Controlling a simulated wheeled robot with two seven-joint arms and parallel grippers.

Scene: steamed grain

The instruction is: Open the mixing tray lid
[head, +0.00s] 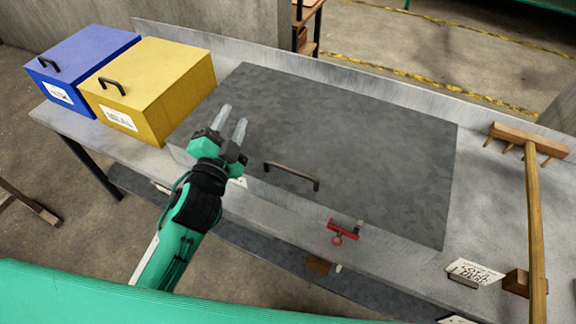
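The mixing tray lid (335,135) is a large flat dark grey panel lying shut on the long table. A dark bar handle (291,174) is fixed near its front edge. My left gripper (231,121) is over the left front part of the lid, to the left of the handle and apart from it. Its two pale fingers are spread with a gap and nothing between them. The inside of the tray is hidden under the lid. My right gripper is not in the picture.
A blue box (84,55) and a yellow box (165,80) stand at the table's left end. A red clamp (342,232) sits at the front edge below the lid. A wooden rake (533,205) and a white sign (474,270) are at the right.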

